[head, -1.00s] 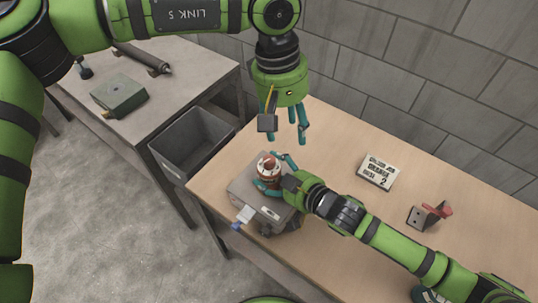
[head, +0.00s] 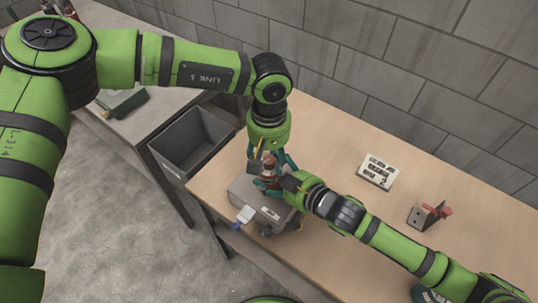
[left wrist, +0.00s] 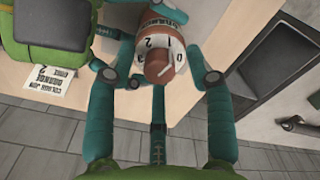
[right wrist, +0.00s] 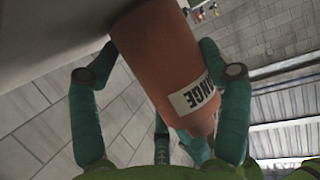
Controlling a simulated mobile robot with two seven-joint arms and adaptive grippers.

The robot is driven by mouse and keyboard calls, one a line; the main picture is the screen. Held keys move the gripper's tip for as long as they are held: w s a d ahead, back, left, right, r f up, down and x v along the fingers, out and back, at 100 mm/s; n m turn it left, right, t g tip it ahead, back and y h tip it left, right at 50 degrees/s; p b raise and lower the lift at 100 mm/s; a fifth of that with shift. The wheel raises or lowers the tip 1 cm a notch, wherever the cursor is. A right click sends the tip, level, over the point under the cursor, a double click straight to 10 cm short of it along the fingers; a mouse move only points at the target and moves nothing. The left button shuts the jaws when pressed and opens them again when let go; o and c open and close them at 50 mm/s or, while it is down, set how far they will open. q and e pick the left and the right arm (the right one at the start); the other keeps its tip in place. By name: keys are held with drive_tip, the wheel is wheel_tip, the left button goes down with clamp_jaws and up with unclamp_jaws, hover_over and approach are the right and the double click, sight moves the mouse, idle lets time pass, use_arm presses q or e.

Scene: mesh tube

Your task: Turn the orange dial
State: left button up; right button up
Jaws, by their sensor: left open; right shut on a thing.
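My left gripper (head: 268,157) is over the dial from above, open, with fingers on both sides of the cap; contact is unclear. My right gripper (head: 272,182) is shut on the dial from the side, low down. In the right wrist view the orange body (right wrist: 155,60) is between its fingers, with a white label ending in "NGE".
A white card (head: 378,172) with black print and a 2 lies on the table (head: 335,150). A bracket with a red part (head: 432,215) is further right. A grey bin (head: 190,140) is left of the table.

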use_arm(q)
drive_tip(key=shift+f, duration=0.1)
clamp_jaws()
drive_tip(key=shift+n, duration=0.4)
drive_tip(key=n, duration=0.3)
drive_tip(key=shift+n, duration=0.4)
drive_tip(key=n, duration=0.4)
drive_tip(key=shift+n, duration=0.3)
